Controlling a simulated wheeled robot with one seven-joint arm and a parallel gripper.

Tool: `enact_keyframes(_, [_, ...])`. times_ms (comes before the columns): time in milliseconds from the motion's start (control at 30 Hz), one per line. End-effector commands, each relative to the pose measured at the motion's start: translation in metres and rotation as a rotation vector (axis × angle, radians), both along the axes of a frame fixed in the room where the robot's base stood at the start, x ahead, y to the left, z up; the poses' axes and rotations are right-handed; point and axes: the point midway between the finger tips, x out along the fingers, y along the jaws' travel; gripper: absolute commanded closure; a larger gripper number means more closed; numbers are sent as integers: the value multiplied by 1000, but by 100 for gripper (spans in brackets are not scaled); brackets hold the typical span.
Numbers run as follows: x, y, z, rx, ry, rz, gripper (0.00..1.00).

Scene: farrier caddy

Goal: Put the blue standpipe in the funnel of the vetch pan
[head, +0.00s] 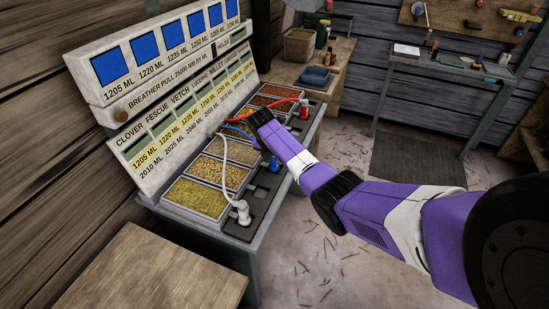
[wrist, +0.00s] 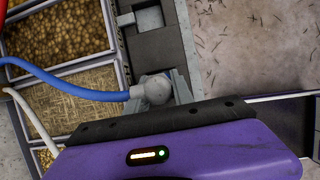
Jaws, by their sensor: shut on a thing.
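The blue standpipe (head: 274,163) shows below my arm in the head view, over the dark strip beside the pans. In the wrist view its pale rounded top fitting (wrist: 153,90), with the blue hose (wrist: 75,85) running left, sits between my gripper's fingers (wrist: 160,88). My gripper is shut on it. In the head view my arm hides the fingers. I cannot tell whether its foot rests on the strip. The vetch pan seems to be the tan-filled one (wrist: 78,100), left of my gripper. I cannot make out its funnel clearly.
A white standpipe (head: 242,212) stands at the strip's near end, a red one (head: 304,110) at its far end. Their hoses cross the pans. A labelled panel (head: 180,110) rises behind the pans. A wooden table (head: 155,265) is at the front left. The floor right is open.

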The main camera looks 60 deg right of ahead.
Motion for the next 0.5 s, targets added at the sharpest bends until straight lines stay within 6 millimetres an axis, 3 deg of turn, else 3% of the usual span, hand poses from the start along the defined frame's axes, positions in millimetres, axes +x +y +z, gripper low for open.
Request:
enact_keyframes(467, [1, -1, -5, -2, -2, 1, 100])
enact_keyframes(500, [1, -1, -5, -3, -2, 1, 64])
